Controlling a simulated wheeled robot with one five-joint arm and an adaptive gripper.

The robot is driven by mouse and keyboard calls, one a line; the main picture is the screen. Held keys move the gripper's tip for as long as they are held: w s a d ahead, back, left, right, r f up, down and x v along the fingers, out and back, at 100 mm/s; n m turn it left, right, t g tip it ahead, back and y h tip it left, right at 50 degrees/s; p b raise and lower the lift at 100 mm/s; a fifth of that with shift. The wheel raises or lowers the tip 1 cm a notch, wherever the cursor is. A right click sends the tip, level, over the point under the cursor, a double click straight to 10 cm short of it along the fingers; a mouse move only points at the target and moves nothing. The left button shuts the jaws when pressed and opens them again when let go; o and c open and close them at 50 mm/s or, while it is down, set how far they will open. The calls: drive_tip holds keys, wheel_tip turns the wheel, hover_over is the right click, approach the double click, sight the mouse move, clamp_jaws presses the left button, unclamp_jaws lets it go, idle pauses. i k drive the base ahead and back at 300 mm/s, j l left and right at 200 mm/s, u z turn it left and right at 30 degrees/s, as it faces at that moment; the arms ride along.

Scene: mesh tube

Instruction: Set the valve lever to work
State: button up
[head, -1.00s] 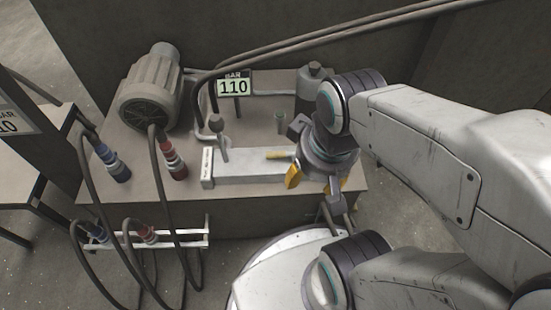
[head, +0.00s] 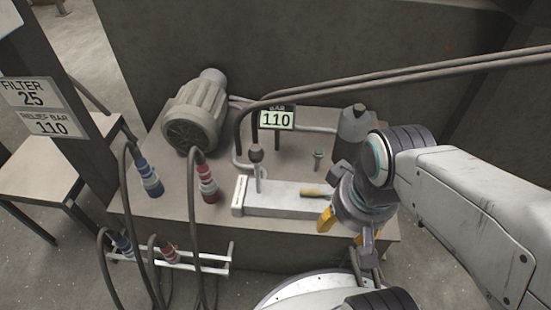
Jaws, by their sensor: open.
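A lever with a dark ball knob (head: 256,154) stands nearly upright at the left part of a long pale valve block (head: 285,200) on the bench. A small label plate is on the block's left end, too small to read. My gripper (head: 346,236) is open and empty, pointing down at the block's right end, well right of the lever. One finger with a yellow tip shows at its left. A short yellowish piece (head: 316,192) shows over the block beside my gripper; I cannot tell whether it belongs to the block. My wrist hides the block's right end.
A grey motor (head: 195,112), a display reading 110 (head: 276,119) and a dark bottle-shaped part (head: 356,125) stand behind the block. Hoses with blue (head: 148,178) and red (head: 206,182) couplings rise at the left. A sign reads FILTER 25, RELIEF BAR 110 (head: 45,106).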

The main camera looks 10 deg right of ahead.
sight(256, 153)
drive_tip(key=j+u, duration=0.3)
drive_tip(key=u, duration=0.15)
drive_tip(key=i+j+u, duration=0.15)
drive_tip(key=u, duration=0.35)
drive_tip(key=i+j+u, duration=0.15)
drive_tip(key=j+u, duration=0.15)
drive_tip(key=u, duration=0.15)
drive_tip(key=i+j+u, duration=0.2)
drive_tip(key=u, duration=0.25)
